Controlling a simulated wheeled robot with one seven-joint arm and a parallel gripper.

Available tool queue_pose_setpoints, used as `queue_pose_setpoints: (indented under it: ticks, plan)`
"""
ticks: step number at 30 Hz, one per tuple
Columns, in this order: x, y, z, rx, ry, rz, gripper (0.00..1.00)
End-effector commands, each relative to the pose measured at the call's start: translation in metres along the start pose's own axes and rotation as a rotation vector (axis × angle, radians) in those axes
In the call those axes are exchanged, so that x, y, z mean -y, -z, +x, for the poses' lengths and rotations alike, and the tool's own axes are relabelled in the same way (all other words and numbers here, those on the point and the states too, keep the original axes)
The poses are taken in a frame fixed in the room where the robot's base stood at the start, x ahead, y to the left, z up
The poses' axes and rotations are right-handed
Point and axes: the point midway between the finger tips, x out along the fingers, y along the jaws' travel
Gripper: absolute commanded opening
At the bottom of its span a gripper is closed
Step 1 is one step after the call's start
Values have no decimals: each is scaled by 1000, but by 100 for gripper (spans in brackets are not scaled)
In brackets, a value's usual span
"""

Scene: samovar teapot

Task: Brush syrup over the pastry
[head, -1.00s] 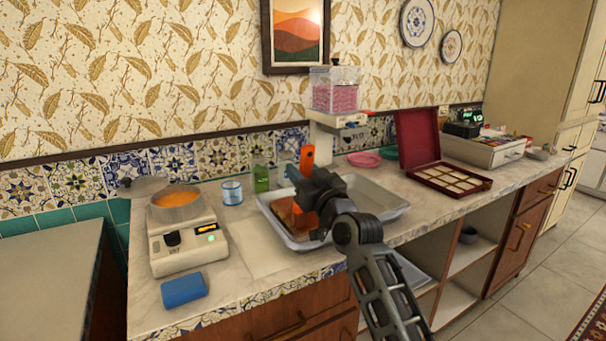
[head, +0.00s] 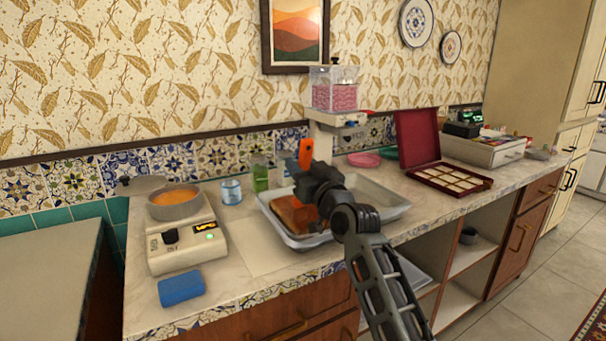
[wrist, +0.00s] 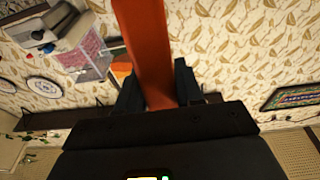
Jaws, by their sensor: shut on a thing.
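My gripper (head: 314,186) is over the metal tray (head: 388,203) in the head view. It is shut on an orange brush handle (head: 306,153), whose upper end sticks up above the jaws. In the wrist view the orange handle (wrist: 150,50) stands between the two dark fingers. The brush's lower end is hidden behind my gripper. The brown pastry (head: 290,213) lies in the left part of the tray, partly hidden by my gripper. I cannot tell whether the brush touches it. A pot of orange syrup (head: 176,203) sits on the white burner (head: 185,245) at the left.
A blue-banded glass (head: 231,191) and a green bottle (head: 260,176) stand behind the tray. A dispenser with pink contents (head: 334,97) rises behind it. An open red box (head: 450,178) is at the right.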

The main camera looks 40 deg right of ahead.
Motion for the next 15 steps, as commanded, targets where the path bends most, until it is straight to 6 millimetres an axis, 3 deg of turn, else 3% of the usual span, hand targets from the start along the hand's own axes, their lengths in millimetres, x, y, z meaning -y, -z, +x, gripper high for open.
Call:
queue_pose_setpoints:
  ticks: [15]
  plan:
    - [-10, -8, 23, 1, -1, 0, 6]
